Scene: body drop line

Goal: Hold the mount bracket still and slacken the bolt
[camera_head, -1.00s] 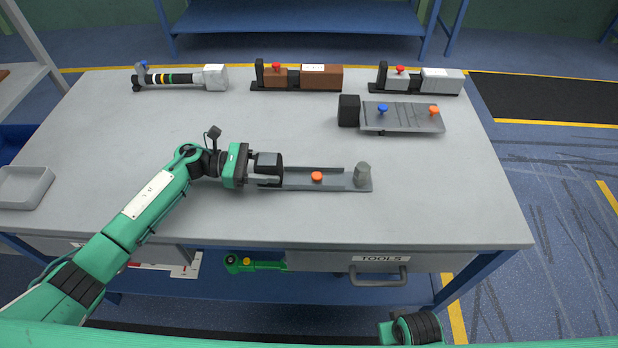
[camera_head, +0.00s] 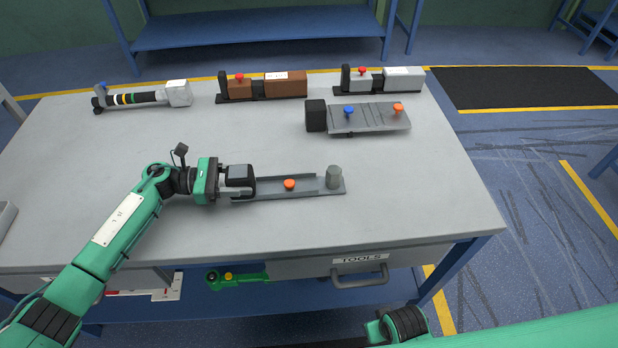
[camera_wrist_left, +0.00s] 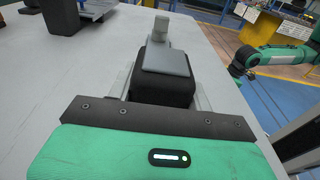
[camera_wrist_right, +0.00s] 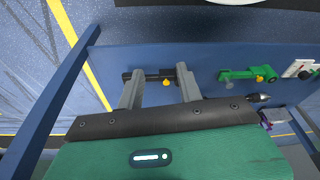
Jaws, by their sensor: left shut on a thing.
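The mount bracket (camera_head: 307,185) is a long grey channel lying on the bench top, with an orange-headed bolt (camera_head: 289,184) in its middle and a grey post (camera_head: 334,177) at its right end. My left gripper (camera_head: 245,186) is shut on the bracket's left end, around a black block (camera_wrist_left: 162,88) with a grey top. The fingers are partly hidden by the block and the gripper body. In the right wrist view my right gripper (camera_wrist_right: 160,88) has its two grey fingers apart. A black tool with a yellow button (camera_wrist_right: 155,75) shows between and beyond them.
A green tool (camera_head: 238,276) lies below the bench, beside the TOOLS drawer (camera_head: 361,268). A grey plate with blue and orange bolts (camera_head: 370,119) and several bolted assemblies, including a brown one (camera_head: 285,84), stand along the back. The bench top (camera_head: 420,190) right of the bracket is clear.

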